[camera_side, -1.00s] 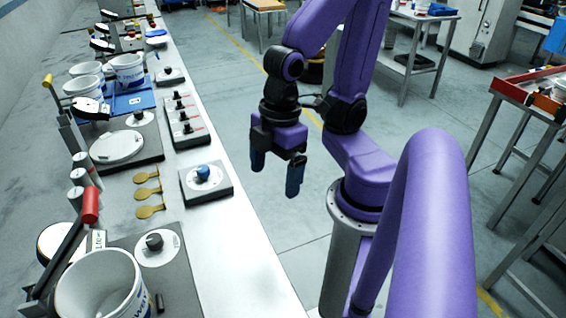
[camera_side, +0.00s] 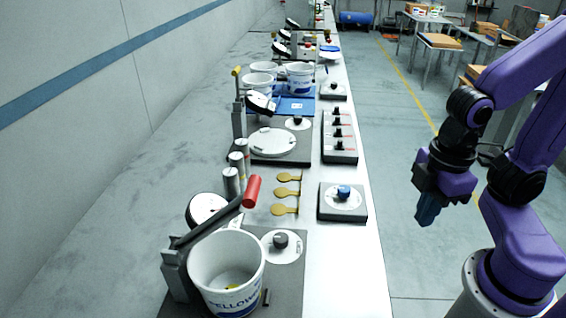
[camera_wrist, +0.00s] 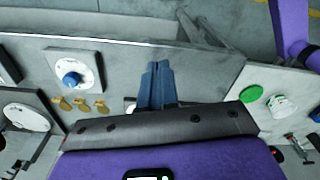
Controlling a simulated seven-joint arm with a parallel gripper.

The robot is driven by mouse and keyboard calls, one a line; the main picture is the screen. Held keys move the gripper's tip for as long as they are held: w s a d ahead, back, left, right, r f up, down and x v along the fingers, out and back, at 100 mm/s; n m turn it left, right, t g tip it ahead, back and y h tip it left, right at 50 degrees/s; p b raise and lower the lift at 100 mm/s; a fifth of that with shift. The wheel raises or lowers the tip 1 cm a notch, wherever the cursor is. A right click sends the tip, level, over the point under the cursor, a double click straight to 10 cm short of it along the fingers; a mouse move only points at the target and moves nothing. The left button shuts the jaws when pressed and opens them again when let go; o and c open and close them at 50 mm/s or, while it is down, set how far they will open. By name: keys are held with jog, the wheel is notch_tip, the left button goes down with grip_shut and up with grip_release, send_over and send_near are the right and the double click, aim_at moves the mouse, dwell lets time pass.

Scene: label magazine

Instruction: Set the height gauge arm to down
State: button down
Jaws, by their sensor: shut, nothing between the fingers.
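A lever with a red grip (camera_side: 252,191) is at the front of the bench in the side view. Its grey arm (camera_side: 205,223) rises from a bracket at lower left to the grip, passing behind the white bucket (camera_side: 228,272). A second upright lever with a yellow tip (camera_side: 237,72) stands farther back. I cannot tell which lever is the height gauge arm. My gripper (camera_side: 427,214) is shut and empty, in the air right of the bench and apart from both levers. Its blue fingers (camera_wrist: 157,85) are together in the wrist view.
A blue knob (camera_side: 344,192) sits on a grey box at the bench's right edge; it also shows in the wrist view (camera_wrist: 71,79). Gold tags (camera_side: 286,192), grey cylinders (camera_side: 237,165) and a dark knob (camera_side: 281,240) crowd the front bench. The bare bench strip (camera_side: 362,150) is clear.

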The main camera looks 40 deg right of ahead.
jog(key=w+a+r+m, duration=0.1)
jog(key=w+a+r, duration=0.4)
jog(key=a+r, duration=0.4)
jog(key=w+a+r+m+t+y, duration=0.1)
jog(key=w+a+r, duration=0.3)
jog(key=a+r, duration=0.55)
jog(key=w+a+r+m, duration=0.2)
jog(key=w+a+r, duration=0.3)
jog(key=a+r, duration=0.4)
send_over(242, 195)
jog(key=f, duration=1)
jog(key=shift+w+f, duration=0.1)
jog(key=shift+w, duration=0.3)
jog(key=shift+s+d+f, duration=0.25)
jog(key=shift+f, duration=0.35)
jog(key=shift+s+d+f, duration=0.25)
jog(key=shift+f, duration=0.3)
